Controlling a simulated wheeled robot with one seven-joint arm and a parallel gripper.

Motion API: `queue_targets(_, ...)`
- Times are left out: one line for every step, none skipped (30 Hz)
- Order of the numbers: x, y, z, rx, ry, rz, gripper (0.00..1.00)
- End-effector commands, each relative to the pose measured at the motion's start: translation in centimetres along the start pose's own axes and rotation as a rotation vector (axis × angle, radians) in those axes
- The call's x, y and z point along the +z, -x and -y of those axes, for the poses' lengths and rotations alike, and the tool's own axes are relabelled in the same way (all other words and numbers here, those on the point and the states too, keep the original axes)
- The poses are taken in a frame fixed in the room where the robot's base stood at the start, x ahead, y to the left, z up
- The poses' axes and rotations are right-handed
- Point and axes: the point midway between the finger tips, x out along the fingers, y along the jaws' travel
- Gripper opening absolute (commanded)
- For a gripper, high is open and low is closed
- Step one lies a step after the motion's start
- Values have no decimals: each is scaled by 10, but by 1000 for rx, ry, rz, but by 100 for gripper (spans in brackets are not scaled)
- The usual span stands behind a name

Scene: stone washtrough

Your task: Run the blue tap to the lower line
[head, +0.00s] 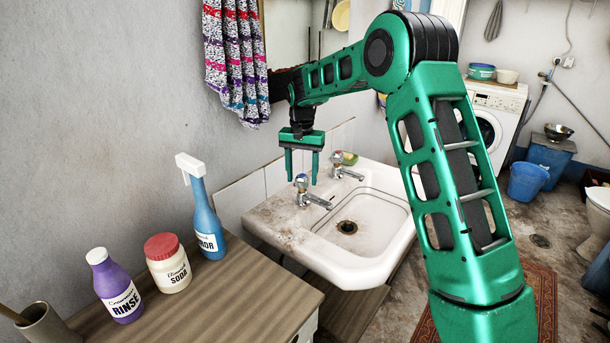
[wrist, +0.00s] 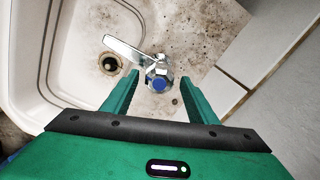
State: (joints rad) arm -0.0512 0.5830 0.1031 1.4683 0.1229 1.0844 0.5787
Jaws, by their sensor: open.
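The tap with the blue cap (wrist: 158,83) stands on the stained back ledge of the white sink. Its chrome spout points up and left towards the drain (wrist: 110,64) in the wrist view. In the head view this tap (head: 308,190) is the nearer of two. My gripper (head: 302,180) is open and points down above the ledge by the tap. In the wrist view its two fingers (wrist: 160,105) lie either side of the tap's near part, apart from it as far as I can see. No water shows at the spout.
The sink (head: 380,215) is empty. A wooden cabinet (head: 235,290) in front carries a purple bottle (head: 115,285), a red-lidded jar (head: 167,262) and a blue spray bottle (head: 204,220).

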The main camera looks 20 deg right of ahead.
Motion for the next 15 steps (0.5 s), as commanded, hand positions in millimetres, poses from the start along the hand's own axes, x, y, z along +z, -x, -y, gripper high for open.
queue_targets(0,0,0,0,0,0,53)
queue_targets(0,0,0,0,0,0,53)
queue_targets(0,0,0,0,0,0,44)
queue_targets(0,0,0,0,0,0,36)
queue_targets(0,0,0,0,0,0,29)
queue_targets(0,0,0,0,0,0,20)
queue_targets(0,0,0,0,0,0,12)
queue_targets(0,0,0,0,1,0,12)
queue_targets(0,0,0,-1,1,0,12)
queue_targets(0,0,1,-1,1,-1,12)
queue_targets(0,0,1,-1,4,-1,12)
queue_targets(0,0,1,-1,12,-1,12)
queue_targets(0,0,1,-1,25,-1,12)
queue_targets(0,0,1,-1,42,-1,12)
queue_targets(0,0,1,-1,71,-1,12)
